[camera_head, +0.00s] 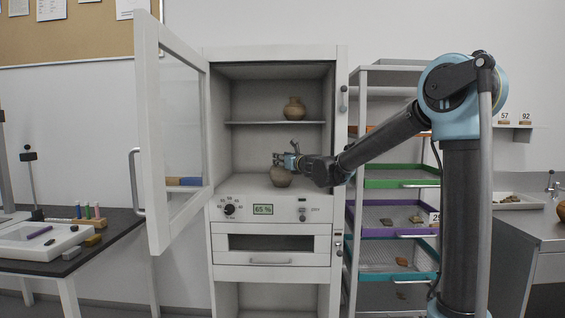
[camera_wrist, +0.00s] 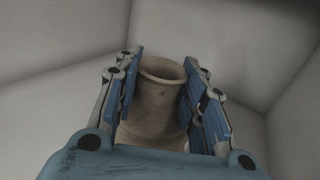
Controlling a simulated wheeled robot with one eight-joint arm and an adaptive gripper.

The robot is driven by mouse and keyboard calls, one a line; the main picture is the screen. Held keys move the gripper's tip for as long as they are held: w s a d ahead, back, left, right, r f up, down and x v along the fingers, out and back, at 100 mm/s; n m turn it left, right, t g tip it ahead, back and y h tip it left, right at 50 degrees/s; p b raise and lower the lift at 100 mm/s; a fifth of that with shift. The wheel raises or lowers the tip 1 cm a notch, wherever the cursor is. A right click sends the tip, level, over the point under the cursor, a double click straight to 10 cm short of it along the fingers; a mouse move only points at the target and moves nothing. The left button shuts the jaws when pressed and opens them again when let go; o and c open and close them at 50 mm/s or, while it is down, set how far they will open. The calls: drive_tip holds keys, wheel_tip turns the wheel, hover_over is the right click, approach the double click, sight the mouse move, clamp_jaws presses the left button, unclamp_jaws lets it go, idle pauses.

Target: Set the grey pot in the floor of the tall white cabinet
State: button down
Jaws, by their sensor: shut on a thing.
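The tall white cabinet (camera_head: 340,125) stands in the middle of the head view with its glass door (camera_head: 152,130) swung open to the left. My gripper (camera_head: 284,164) reaches inside the lower part of its upper compartment. It is shut on a pot (camera_head: 281,178), which looks brownish-grey and sits low, at or just above the compartment floor (camera_head: 250,187); I cannot tell whether it touches. In the wrist view my gripper (camera_wrist: 160,95) has its blue fingers on both sides of the neck of the pot (camera_wrist: 155,110), whose rim faces the camera.
A tan pot (camera_head: 294,108) stands on the shelf (camera_head: 275,123) above. A control panel (camera_head: 263,209) lies below the compartment floor. A rack with coloured trays (camera_head: 400,183) is at right. A dark table (camera_head: 115,226) with a white tray (camera_head: 40,240) is at left.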

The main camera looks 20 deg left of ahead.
drive_tip(key=c, duration=1)
unclamp_jaws()
drive_tip(key=shift+c, duration=0.2)
drive_tip(key=s+d+f+n+g, duration=0.3)
drive_tip(key=s+d+n, duration=0.6)
drive_tip(key=s+d, duration=0.6)
drive_tip(key=s+d+f+n+g+h, duration=0.2)
drive_tip(key=s+d+f+n+h, duration=0.2)
drive_tip(key=s+d+f, duration=0.5)
drive_tip(key=s+d+f+n+g+h, duration=0.3)
drive_tip(key=s+d+f+n, duration=0.5)
drive_tip(key=d+f, duration=0.3)
drive_tip(key=s+d+f+n+g+h, duration=0.3)
drive_tip(key=s+d+f+n+h, duration=0.2)
drive_tip(key=s+d+f, duration=0.5)
drive_tip(key=d+n, duration=0.1)
drive_tip(key=d, duration=0.5)
drive_tip(key=shift+s+f, duration=0.15)
drive_tip(key=shift+f, duration=0.1)
